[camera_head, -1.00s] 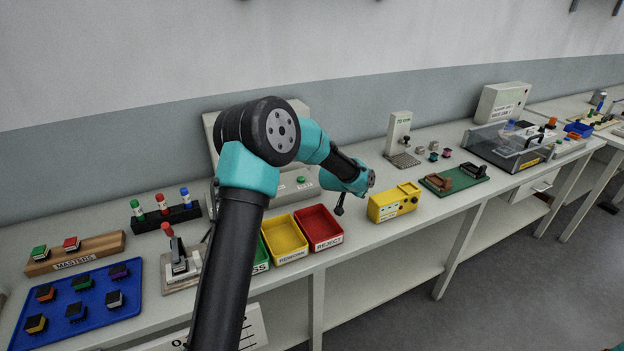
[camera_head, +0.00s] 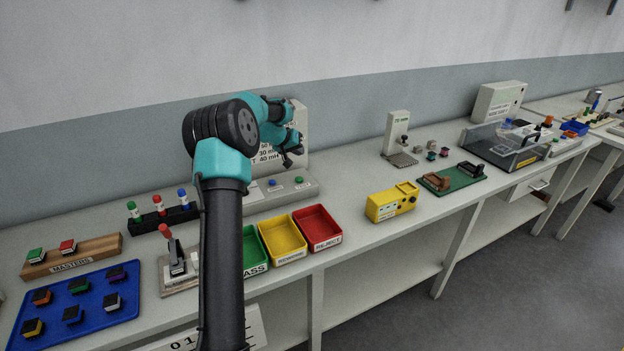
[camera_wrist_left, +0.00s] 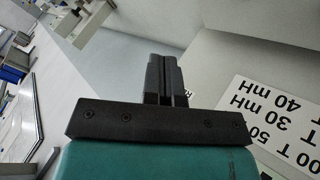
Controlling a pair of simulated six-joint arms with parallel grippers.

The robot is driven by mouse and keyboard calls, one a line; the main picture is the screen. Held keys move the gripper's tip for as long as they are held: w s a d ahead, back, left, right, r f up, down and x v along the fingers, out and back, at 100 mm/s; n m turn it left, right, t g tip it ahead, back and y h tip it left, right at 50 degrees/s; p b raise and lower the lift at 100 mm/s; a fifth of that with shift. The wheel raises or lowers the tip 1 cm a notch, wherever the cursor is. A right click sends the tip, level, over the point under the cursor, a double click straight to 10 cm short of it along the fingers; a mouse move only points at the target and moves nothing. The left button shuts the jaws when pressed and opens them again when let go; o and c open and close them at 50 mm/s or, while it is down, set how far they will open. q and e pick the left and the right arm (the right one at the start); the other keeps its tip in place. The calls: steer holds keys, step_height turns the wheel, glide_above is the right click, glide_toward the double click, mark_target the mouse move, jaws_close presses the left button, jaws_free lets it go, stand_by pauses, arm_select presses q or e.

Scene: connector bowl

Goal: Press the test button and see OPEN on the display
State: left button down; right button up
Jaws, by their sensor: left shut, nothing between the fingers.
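A grey console (camera_head: 310,188) on the bench behind the bins carries a blue button (camera_head: 272,183) and a green button (camera_head: 299,180). I cannot read which is the test button. A white panel (camera_head: 300,116) with printed mH values stands behind it, partly hidden by my arm. Its lettering (camera_wrist_left: 275,112) also shows in the left wrist view. No display reading OPEN shows. My left gripper (camera_head: 291,152) is shut and empty, in front of the panel and above the console. Its closed fingers (camera_wrist_left: 164,78) show in the left wrist view. My right gripper is out of view.
Green, yellow (camera_head: 282,239) and red (camera_head: 318,228) bins line the bench front. A yellow box (camera_head: 391,202) stands to their right. A lever fixture (camera_head: 177,265), a blue tray (camera_head: 103,309) and a rack of coloured pieces (camera_head: 178,217) lie left. My left arm hides some bench.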

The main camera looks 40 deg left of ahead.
mark_target(298, 178)
arm_select(q)
steer(key=shift+s+a+r, duration=0.15)
steer(key=shift+a+r, duration=0.15)
steer(key=shift+f, duration=4.45)
steer(key=shift+f, duration=0.4)
steer(key=shift+f, duration=0.55)
steer(key=shift+r, duration=0.95)
